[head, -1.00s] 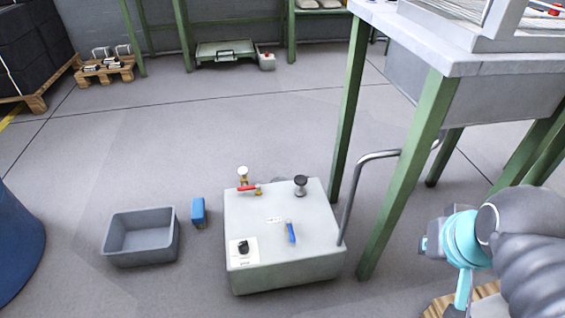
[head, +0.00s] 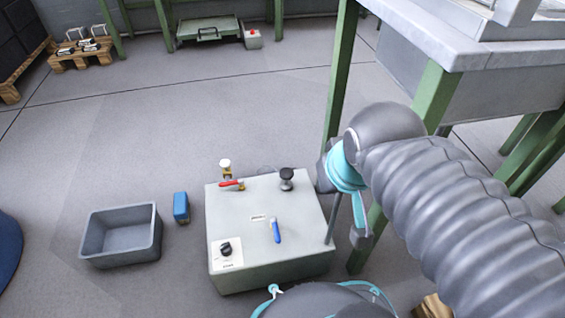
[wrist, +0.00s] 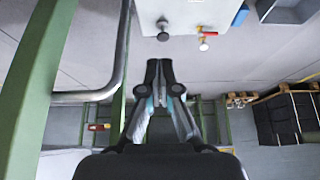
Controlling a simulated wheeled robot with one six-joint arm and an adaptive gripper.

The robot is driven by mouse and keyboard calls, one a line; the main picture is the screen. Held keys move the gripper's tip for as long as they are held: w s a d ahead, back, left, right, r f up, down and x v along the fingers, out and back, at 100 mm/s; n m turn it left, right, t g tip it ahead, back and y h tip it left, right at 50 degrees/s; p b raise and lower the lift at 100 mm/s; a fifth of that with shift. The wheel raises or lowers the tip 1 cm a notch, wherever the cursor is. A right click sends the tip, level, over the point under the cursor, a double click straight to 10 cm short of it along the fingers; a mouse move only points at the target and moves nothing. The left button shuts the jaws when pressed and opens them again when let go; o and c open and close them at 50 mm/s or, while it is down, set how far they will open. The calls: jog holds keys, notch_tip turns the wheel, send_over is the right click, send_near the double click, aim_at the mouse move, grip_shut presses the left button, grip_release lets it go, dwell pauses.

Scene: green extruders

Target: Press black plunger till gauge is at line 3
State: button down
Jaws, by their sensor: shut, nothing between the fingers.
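The black plunger (head: 287,176) stands upright at the back right of the pale box (head: 240,267). In the wrist view the plunger (wrist: 163,32) is at the top centre, just beyond my gripper's tips. My gripper (wrist: 160,69) is shut and empty, apart from the plunger. In the head view I cannot make out its fingers; my arm covers the area right of the box. A small pale strip (head: 258,217) lies on the box top, and a white round-topped fitting (head: 225,166) stands at the back left. No line or gauge reading is legible.
A red-handled valve (head: 229,184), blue lever (head: 276,231) and black knob (head: 226,249) are on the box. A metal tube (wrist: 115,70) rises beside it, near my gripper. A blue block (head: 181,208) and grey bin (head: 120,250) are left. A green-legged bench (head: 340,80) stands right.

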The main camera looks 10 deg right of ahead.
jog(key=shift+w+r, duration=0.1)
jog(key=g+p, duration=0.7)
send_over(286, 171)
jog(key=w, duration=0.2)
notch_tip(286, 171, down, 11)
jog(key=shift+d+f, duration=0.2)
jog(key=shift+f, duration=0.25)
jog(key=f, duration=0.4)
jog(key=s+f+b, duration=0.1)
jog(key=f, duration=0.4)
jog(key=f+b, duration=0.1)
jog(key=f, duration=0.4)
jog(key=shift+s+a, duration=0.15)
jog(key=shift+s, duration=0.25)
